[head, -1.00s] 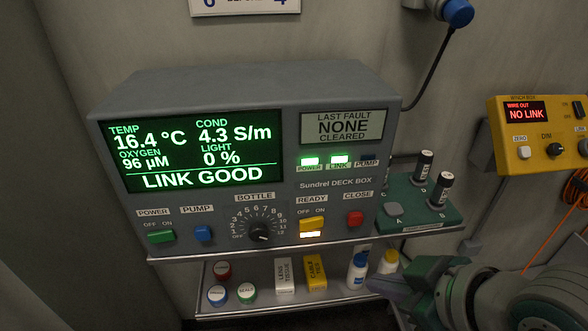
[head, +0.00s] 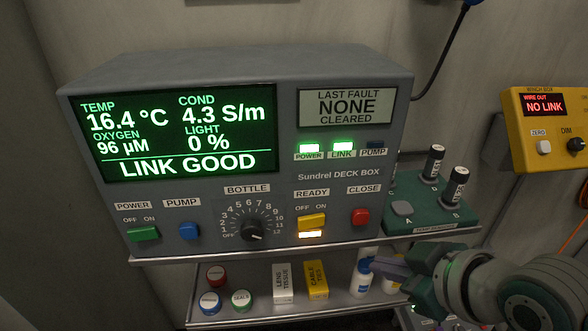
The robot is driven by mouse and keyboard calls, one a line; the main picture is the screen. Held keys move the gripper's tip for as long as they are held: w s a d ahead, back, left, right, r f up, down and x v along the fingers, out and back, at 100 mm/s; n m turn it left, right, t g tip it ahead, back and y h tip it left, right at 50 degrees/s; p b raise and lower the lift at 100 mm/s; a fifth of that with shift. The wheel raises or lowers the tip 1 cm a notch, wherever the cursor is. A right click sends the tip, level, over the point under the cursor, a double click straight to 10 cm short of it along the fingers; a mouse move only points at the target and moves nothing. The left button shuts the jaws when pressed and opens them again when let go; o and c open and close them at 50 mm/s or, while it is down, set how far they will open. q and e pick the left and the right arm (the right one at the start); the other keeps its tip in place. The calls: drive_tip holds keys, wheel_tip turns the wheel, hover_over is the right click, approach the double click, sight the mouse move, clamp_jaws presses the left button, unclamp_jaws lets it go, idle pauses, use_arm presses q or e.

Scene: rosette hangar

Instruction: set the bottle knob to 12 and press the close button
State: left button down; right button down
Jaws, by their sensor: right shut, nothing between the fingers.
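The grey deck box has a black bottle knob (head: 252,230) at its lower middle, on a dial numbered up to 12. The knob's small white mark appears to point to the lower right, near 12. The red close button (head: 360,216) is at the lower right of the panel, uncovered. The screen (head: 180,135) reads LINK GOOD. My right gripper (head: 390,264) is shut and empty, to the lower right of the close button and apart from it. It partly hides the bottles on the lower shelf. My left gripper is not in view.
The lower shelf (head: 262,312) holds jars, a lens tissue box (head: 283,284), a cable ties box (head: 316,281) and white bottles (head: 361,276). A yellow winch box (head: 552,150) hangs at the right.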

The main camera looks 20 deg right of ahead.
sight(360, 217)
drive_tip(key=w+d+b, duration=0.1)
drive_tip(key=w+b, duration=0.2)
drive_tip(key=w, duration=0.3)
drive_tip(key=shift+w+d, duration=0.25)
drive_tip(key=shift+d, duration=0.05)
idle(0.8)
idle(0.8)
drive_tip(key=shift+w+d, duration=0.1)
drive_tip(key=shift+w, duration=0.3)
idle(0.5)
